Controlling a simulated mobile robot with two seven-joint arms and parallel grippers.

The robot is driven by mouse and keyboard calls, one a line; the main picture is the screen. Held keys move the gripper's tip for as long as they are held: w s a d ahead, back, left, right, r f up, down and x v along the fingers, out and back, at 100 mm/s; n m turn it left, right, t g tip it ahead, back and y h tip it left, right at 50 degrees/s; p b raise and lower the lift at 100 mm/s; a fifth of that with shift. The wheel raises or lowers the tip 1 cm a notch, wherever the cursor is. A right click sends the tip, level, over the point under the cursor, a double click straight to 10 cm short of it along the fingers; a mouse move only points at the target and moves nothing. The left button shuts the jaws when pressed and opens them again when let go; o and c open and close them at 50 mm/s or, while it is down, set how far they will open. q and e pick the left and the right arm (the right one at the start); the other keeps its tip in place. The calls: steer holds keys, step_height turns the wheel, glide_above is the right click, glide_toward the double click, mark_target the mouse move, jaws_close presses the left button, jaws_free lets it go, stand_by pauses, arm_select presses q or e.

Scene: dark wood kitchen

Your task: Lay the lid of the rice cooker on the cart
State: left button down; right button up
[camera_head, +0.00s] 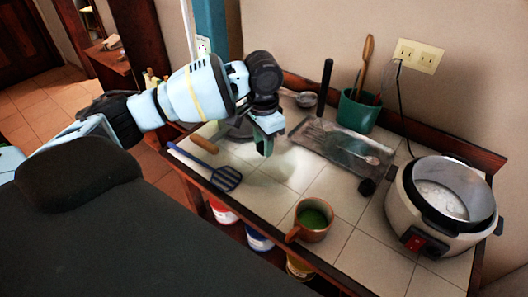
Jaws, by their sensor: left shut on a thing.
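The rice cooker (412,214) stands open at the right end of the tiled cart (349,206), with white contents showing in its pot. My left gripper (264,147) is over the left-middle part of the cart, pointing down and shut on the lid. The lid (283,166) shows only as a pale, see-through patch just under the fingers. Its edge is faint, and I cannot tell whether it touches the tiles. My right gripper is not in view.
An orange cup (298,231) with green contents stands at the front edge. A blue slotted spatula (225,178) lies at left. A clear tray (343,146) and a green utensil pot (359,111) are behind. Bare tiles lie between cup and cooker.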

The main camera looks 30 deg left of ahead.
arm_select(q)
steer(key=shift+f, duration=2)
steer(key=c, duration=1)
jaws_free()
steer(key=shift+r, duration=0.1)
step_height(320, 180, up, 12)
steer(key=shift+f+p, duration=0.1)
steer(key=shift+p, duration=0.3)
